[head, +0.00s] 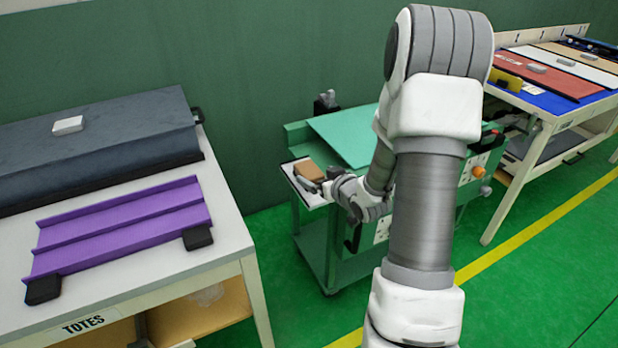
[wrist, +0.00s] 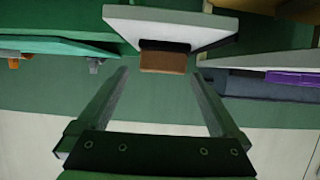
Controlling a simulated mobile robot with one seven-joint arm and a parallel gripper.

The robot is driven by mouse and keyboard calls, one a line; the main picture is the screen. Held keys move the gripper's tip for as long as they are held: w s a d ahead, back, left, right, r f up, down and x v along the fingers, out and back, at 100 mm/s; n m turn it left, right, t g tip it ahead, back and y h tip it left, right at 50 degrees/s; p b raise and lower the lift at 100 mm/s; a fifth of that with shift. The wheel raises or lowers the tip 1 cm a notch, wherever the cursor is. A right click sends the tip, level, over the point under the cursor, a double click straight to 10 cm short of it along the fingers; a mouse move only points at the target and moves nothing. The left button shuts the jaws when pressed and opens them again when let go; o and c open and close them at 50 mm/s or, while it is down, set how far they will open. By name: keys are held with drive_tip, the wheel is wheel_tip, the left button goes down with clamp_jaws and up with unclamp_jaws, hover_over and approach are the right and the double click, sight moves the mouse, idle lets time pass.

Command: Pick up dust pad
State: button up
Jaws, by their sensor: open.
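A brown block (head: 309,170), which looks like the dust pad, lies on a small white tray (head: 314,199) at the left end of the green cart. In the wrist view the brown block (wrist: 163,62) shows just beyond and between the two fingertips, in front of the white tray (wrist: 165,25). My gripper (head: 312,186) is close to the near side of the block in the head view. In the wrist view my gripper (wrist: 159,74) is open, with nothing between its fingers. A dark strip beside the block is partly hidden.
The green cart (head: 340,136) has a raised green panel and an orange knob (head: 480,142). A table with purple trim (head: 124,223) and a dark padded block (head: 95,145) stands left. A bench with coloured sheets (head: 545,78) stands right. Floor shows between them.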

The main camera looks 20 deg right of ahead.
drive_tip(key=b+x, duration=0.1)
drive_tip(key=x, duration=0.4)
drive_tip(key=shift+w+a+b, duration=0.15)
drive_tip(key=shift+w+b, duration=0.05)
drive_tip(key=shift+b, duration=0.15)
drive_tip(key=shift+r, duration=0.1)
drive_tip(key=c, duration=1.4)
drive_tip(key=shift+r+p, duration=0.3)
drive_tip(key=shift+r, duration=0.25)
drive_tip(key=r, duration=0.1)
drive_tip(key=r+p, duration=0.1)
drive_tip(key=r, duration=0.2)
drive_tip(key=shift+s+d+p, duration=0.25)
drive_tip(key=shift+s+p, duration=0.05)
drive_tip(key=shift+p, duration=0.1)
drive_tip(key=s+d+r+p, duration=0.4)
drive_tip(key=s+d+r, duration=0.2)
drive_tip(key=s, duration=0.3)
approach(310, 170)
drive_tip(key=w+a+r, duration=0.4)
drive_tip(key=w+a, duration=0.1)
drive_tip(key=a, duration=0.2)
drive_tip(key=s+a+f, duration=0.1)
drive_tip(key=a+f, duration=0.4)
drive_tip(key=a, duration=0.5)
wheel_tip(310, 170, up, 16)
drive_tip(key=p, duration=1.5)
drive_tip(key=shift+p, duration=0.3)
